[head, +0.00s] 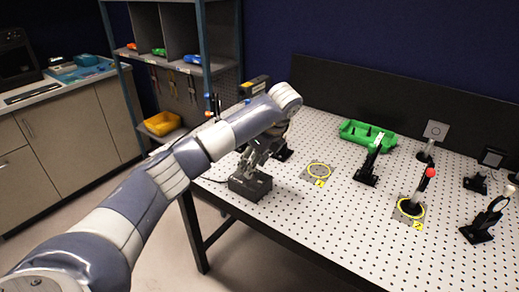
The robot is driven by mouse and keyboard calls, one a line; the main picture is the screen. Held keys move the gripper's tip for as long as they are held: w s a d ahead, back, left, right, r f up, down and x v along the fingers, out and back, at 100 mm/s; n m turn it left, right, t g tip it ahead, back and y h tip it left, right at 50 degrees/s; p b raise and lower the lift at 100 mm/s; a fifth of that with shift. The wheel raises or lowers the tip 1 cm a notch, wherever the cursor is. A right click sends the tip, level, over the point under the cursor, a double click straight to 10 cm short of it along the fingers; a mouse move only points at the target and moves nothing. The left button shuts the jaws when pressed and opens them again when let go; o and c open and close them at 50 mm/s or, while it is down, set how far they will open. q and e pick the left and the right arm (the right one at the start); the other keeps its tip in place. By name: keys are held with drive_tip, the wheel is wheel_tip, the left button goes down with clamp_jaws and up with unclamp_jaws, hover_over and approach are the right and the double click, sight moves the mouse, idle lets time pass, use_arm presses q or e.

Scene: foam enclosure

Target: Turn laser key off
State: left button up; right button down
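My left arm reaches in from the left over the near left corner of the perforated table. My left gripper (252,160) points down at a small dark box (254,187) on that corner, just above or touching its top. The gripper is small and partly covered by its own wrist, so I cannot tell whether its fingers are open or shut. I cannot make out the laser key; it may be hidden by the gripper. A dark device with a yellow label (254,86) shows behind my forearm, mostly hidden lower down. My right gripper is not in view.
A shelf rack (185,65) and a yellow bin (162,123) are behind at left.

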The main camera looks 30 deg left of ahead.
use_arm(q)
drive_tip(key=v, duration=1)
idle(0.5)
